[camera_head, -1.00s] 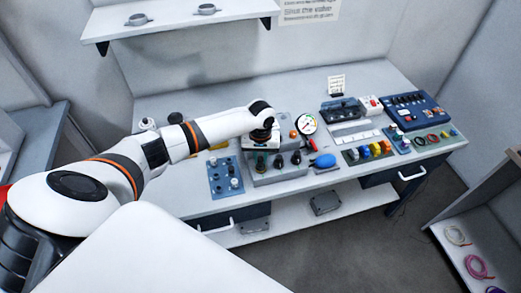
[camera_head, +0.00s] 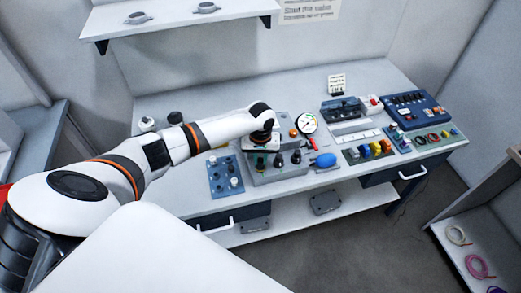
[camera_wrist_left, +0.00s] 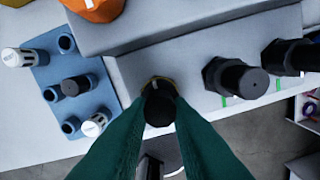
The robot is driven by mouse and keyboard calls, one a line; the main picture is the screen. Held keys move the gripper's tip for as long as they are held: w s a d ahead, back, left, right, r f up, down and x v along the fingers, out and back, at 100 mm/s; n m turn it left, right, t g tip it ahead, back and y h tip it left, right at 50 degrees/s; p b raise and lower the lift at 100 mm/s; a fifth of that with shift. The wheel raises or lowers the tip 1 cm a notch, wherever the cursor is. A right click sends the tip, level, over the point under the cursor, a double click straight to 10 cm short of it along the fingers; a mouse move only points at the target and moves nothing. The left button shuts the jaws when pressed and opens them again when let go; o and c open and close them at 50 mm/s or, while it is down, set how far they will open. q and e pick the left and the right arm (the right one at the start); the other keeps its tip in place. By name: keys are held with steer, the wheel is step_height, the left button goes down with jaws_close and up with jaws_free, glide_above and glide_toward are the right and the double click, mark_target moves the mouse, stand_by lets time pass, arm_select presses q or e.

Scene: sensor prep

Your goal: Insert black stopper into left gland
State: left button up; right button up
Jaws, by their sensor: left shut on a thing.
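My left gripper (camera_head: 261,160) is over the left end of the grey block (camera_head: 275,176) at the front of the bench. In the left wrist view its green fingers (camera_wrist_left: 158,112) are shut on the black stopper (camera_wrist_left: 159,108), seen end-on. A brassy rim (camera_wrist_left: 156,83) shows just behind the stopper. The fingers and stopper hide most of the left gland's place, so I cannot tell whether the stopper is inside or only above it. Two black glands stand to the right, the nearer (camera_wrist_left: 240,79) and the farther (camera_wrist_left: 286,56). My right gripper is not visible.
A blue board (camera_head: 226,178) with holes and white-capped pegs lies to the left of the block. A blue bulb (camera_head: 324,160) and a round gauge (camera_head: 306,123) are to the right. Trays and a blue case (camera_head: 416,108) fill the bench's right end.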

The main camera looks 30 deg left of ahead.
arm_select(q)
steer(key=shift+f, duration=0.1)
steer(key=o, duration=0.9)
steer(key=shift+o, duration=0.2)
step_height(320, 180, up, 5)
steer(key=p, duration=0.5)
steer(key=shift+p, duration=0.4)
steer(key=shift+r+p, duration=0.45)
steer(key=shift+r, duration=0.6)
steer(key=shift+d+f, duration=0.1)
